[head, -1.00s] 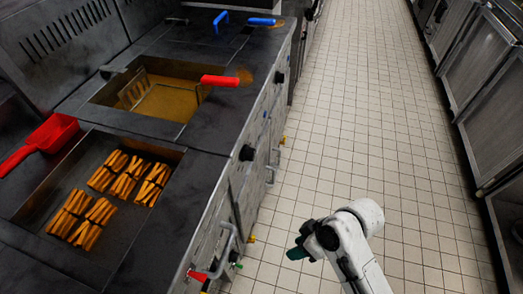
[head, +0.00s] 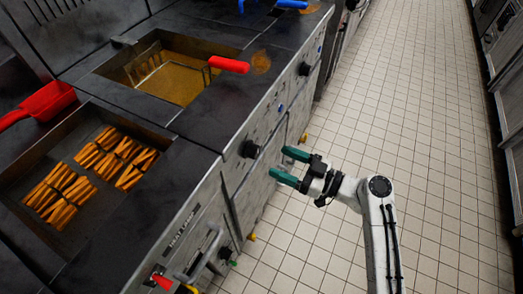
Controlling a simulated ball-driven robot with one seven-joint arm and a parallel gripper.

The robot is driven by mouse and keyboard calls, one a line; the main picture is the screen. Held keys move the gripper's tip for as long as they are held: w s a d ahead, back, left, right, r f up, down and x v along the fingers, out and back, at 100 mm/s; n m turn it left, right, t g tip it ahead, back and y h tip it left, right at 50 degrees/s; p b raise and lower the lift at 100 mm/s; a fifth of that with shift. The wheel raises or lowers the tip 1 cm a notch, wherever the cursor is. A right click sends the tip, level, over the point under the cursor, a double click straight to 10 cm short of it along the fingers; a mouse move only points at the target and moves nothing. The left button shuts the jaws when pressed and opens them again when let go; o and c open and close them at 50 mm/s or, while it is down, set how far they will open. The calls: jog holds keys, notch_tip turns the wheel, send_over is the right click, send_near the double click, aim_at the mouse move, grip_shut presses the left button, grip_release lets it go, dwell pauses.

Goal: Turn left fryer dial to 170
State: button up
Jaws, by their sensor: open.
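A black dial (head: 250,149) sticks out from the steel front of the fryer line, below the counter edge. A second black dial (head: 304,69) is farther along the same front. Their scale marks are too small to read, and I cannot tell which one is the left fryer's. My gripper (head: 283,164) is open and empty, its two green fingers apart and pointing left toward the nearer dial. The fingertips look a short way right of that dial, not touching it. The fryer vat (head: 178,82) of brown oil holds a wire basket with a red handle (head: 229,64).
A pan (head: 98,212) of fries in several bundles is set in the near counter, with a red scoop (head: 52,100) beside it. A bent metal handle (head: 207,251) sticks out low on the front. The tiled floor (head: 400,130) at right is clear.

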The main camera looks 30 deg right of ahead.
aim_at(258, 152)
jog(key=x, duration=0.7)
jog(key=shift+w+a+p, duration=0.15)
jog(key=shift+p, duration=0.25)
jog(key=c, duration=1)
